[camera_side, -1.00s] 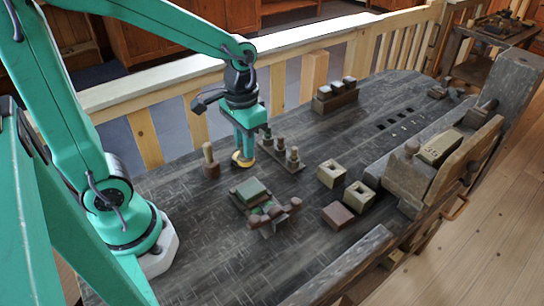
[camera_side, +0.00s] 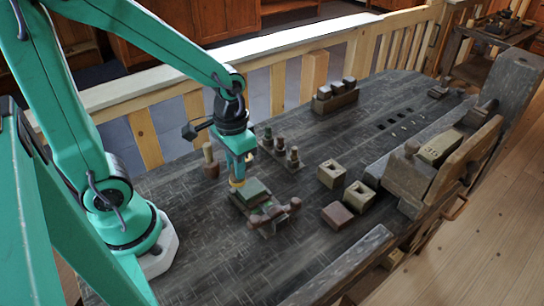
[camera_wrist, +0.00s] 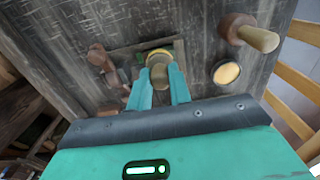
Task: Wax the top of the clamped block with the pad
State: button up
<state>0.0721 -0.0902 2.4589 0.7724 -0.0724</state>
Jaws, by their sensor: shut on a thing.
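My gripper (camera_side: 237,174) is over the left end of the block. It is shut on the brown knob of the pad (camera_wrist: 158,76), whose yellow underside rim shows low beside or over the block's edge. I cannot tell whether the pad touches the block. In the wrist view, the pad hides part of the block and the clamp knobs (camera_wrist: 98,57) are at left. A round tin with a yellow face (camera_wrist: 227,73) lies to the right.
A wooden peg on a brown base (camera_side: 209,160) stands left of my gripper. A rack of small spools (camera_side: 281,152) stands behind the block. The front bench surface is clear.

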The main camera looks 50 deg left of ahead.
jog(key=shift+f, duration=1.6)
jog(key=shift+w+f, duration=0.6)
jog(key=shift+w, duration=2.7)
jog(key=shift+s, duration=3.3)
jog(key=shift+w, duration=3.45)
jog(key=shift+s, duration=3.45)
jog(key=shift+r, duration=4)
